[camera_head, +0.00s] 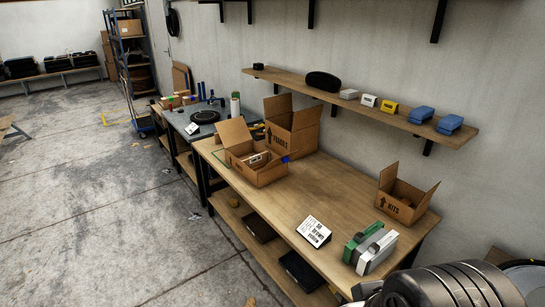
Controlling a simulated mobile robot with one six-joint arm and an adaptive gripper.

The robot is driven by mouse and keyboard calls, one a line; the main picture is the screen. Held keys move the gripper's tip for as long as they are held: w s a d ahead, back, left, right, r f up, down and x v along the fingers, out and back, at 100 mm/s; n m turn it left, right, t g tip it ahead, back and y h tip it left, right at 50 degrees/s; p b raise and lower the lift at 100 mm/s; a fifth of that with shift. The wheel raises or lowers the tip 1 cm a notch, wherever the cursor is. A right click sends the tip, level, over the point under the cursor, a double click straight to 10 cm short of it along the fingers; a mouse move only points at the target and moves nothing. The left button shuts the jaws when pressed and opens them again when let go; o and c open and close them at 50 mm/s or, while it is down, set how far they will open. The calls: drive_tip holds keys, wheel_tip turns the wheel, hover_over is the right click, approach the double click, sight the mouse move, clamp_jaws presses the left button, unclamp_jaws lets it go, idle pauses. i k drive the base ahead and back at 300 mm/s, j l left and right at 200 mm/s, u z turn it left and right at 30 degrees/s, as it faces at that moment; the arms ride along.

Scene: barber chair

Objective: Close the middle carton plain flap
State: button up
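Three open brown cartons stand on the wooden workbench (345,185). The left carton (262,177) has a tall flap (234,132) raised at its left and some items inside. Just behind it is the larger FRAGILE carton (291,142), with a flap (278,106) standing up at its left. The smaller KITS carton (396,207) is apart at the right, with raised flaps at left and right. From left to right the FRAGILE carton lies between the others, but I cannot tell surely which is the middle one. My gripper is not in view.
A white sign (314,231) and a green and grey device (371,247) stand near the bench's front right. A wall shelf (300,85) with small items runs above. The bench middle is clear. Open concrete floor (100,220) lies left.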

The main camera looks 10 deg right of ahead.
sight(285, 158)
drive_tip(key=i+l, duration=0.1)
drive_tip(key=i+j, duration=0.1)
drive_tip(key=i, duration=0.4)
drive_tip(key=i+j, duration=0.15)
drive_tip(key=i, duration=0.35)
drive_tip(key=i+j+z, duration=0.1)
drive_tip(key=i, duration=0.4)
drive_tip(key=i+j, duration=0.15)
drive_tip(key=i, duration=0.35)
